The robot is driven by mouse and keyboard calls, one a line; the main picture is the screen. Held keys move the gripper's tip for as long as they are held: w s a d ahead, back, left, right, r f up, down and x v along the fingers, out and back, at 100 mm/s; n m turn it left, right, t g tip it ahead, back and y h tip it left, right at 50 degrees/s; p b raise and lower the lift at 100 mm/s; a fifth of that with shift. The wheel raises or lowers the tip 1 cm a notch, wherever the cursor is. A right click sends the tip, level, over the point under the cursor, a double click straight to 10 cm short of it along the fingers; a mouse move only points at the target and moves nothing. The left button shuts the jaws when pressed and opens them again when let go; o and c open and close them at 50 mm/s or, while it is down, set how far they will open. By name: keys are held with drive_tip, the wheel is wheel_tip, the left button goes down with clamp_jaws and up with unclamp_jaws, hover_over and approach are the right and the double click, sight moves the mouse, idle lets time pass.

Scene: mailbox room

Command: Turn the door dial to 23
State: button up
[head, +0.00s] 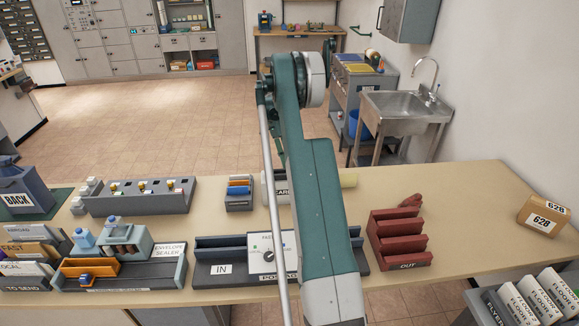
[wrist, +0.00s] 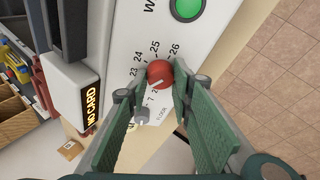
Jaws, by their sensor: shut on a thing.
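The dial (wrist: 160,70) is a round red knob on a white panel (wrist: 137,42) in the wrist view. Printed numbers 23, 24, 25 and 26 run around its upper side, with 23 at its left and 26 at its upper right. A pale mark shows on the knob's face; I cannot tell for sure which number it points to. My gripper (wrist: 156,82) has its green fingers on both sides of the knob, shut on it. In the head view my arm shows, but the gripper and the dial do not.
A green round button (wrist: 188,9) sits above the dial, and a small grey lever (wrist: 140,116) below it. A box with a lit NO CARD sign (wrist: 91,107) stands at left. In the head view, a long table (head: 470,195) holds trays and boxes; open tiled floor (head: 170,105) lies beyond.

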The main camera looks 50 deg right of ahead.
drive_tip(key=shift+d, duration=0.1)
drive_tip(key=o, duration=0.9)
drive_tip(key=shift+c, duration=0.2)
drive_tip(key=v, duration=1.2)
